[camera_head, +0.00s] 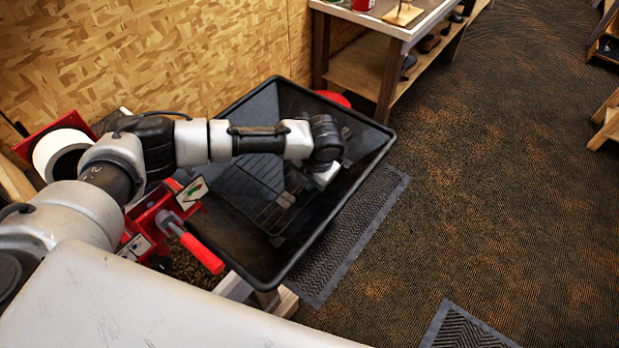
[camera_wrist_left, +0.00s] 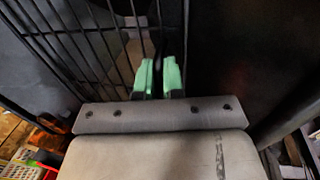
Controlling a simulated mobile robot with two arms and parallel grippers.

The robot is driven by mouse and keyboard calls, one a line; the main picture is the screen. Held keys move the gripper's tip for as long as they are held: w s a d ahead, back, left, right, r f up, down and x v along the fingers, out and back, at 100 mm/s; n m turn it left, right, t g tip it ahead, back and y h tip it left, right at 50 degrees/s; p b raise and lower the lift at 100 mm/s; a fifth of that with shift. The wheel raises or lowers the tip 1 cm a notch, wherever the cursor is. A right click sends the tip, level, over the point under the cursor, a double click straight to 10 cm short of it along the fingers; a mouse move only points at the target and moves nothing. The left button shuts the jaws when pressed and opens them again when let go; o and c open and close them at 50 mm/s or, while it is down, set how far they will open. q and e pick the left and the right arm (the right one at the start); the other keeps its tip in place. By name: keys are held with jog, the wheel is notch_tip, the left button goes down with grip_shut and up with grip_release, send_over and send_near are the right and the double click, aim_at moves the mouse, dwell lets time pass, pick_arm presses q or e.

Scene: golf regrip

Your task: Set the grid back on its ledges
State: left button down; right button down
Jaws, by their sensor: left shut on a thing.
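The grid (camera_wrist_left: 88,42) is a black wire rack with thin parallel bars, filling the upper left of the left wrist view. In the head view its dark bars (camera_head: 268,212) show faintly inside the black tub (camera_head: 262,262). My left gripper (camera_wrist_left: 159,78) has green fingertips and is shut on a bar of the grid. In the head view my left arm reaches over the tub and its hand points down into it; the fingertips are hard to make out there. The ledges cannot be told apart from the dark tub walls. My right gripper is in neither view.
A red clamp (camera_head: 202,252) with a red handle stands at the tub's near left. A wooden bench (camera_head: 362,72) stands behind the tub, with a red round thing (camera_head: 334,98) beside its leg. A ribbed mat (camera_head: 345,240) lies right of the tub. The carpet beyond is open.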

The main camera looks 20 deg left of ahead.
pick_arm(q)
jog(key=shift+f, duration=0.1)
jog(key=c, duration=1.2)
grip_release()
jog(key=shift+o, duration=0.2)
jog(key=b+v, duration=0.3)
jog(key=v, duration=0.7)
jog(key=shift+r, duration=0.4)
jog(key=shift+d, duration=0.1)
